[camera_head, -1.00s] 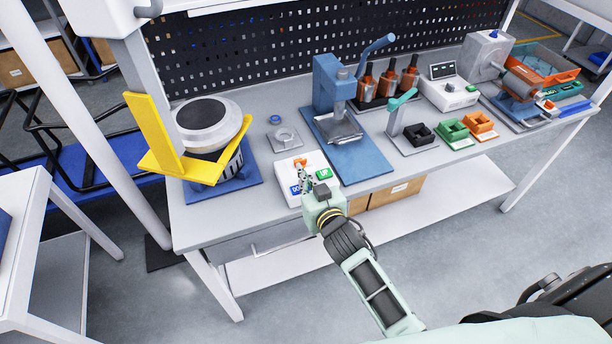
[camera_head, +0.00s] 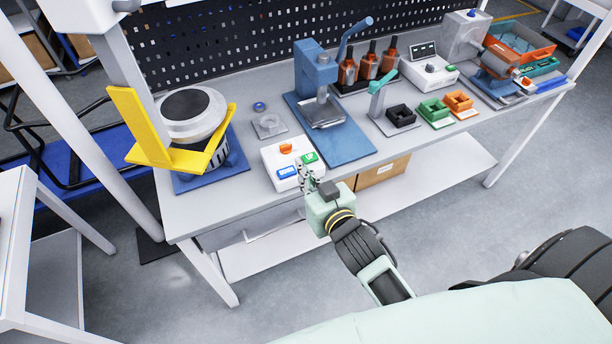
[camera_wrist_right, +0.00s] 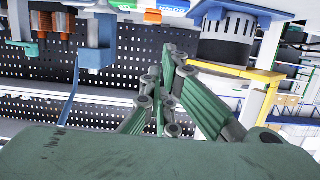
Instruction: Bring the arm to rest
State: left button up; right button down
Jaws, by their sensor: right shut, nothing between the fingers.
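My right arm (camera_head: 372,262) reaches up from the lower right in the head view. Its gripper (camera_head: 306,172) is at the front edge of the workbench, close to the front right of the white control box. The fingers are together and hold nothing; they also show shut in the right wrist view (camera_wrist_right: 165,75). I cannot tell from the head view whether the fingertips touch the box. My left gripper is not in view.
The workbench (camera_head: 236,192) carries a yellow-framed round machine (camera_head: 193,113) at left and a blue press (camera_head: 314,75) behind the gripper. Small black, green and orange holders (camera_head: 433,109) stand to the right. Open floor (camera_head: 430,215) lies in front of the bench.

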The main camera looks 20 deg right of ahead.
jog(key=shift+s+r, duration=0.1)
jog(key=shift+s, duration=0.05)
dwell(0.4)
jog(key=s+f+g+b, duration=0.1)
jog(key=s+f+g, duration=0.3)
jog(key=f, duration=0.8)
jog(key=s+f+n+g, duration=0.1)
jog(key=s+f, duration=0.4)
jog(key=f, duration=0.7)
jog(key=s+f+g+b, duration=0.1)
jog(key=s+f+g, duration=0.3)
jog(key=f, duration=0.8)
jog(key=s+d+f+g, duration=0.1)
jog(key=s+f, duration=0.5)
jog(key=s, duration=0.3)
jog(key=s+d+f+g+b, duration=0.1)
jog(key=s+d+f+g, duration=0.1)
jog(key=s+f, duration=0.4)
jog(key=s+d+f+n+g, duration=0.1)
jog(key=s+f, duration=0.5)
jog(key=s, duration=0.8)
jog(key=shift+d+g+h, duration=0.15)
jog(key=shift+g+h, duration=0.15)
jog(key=shift+g, duration=0.4)
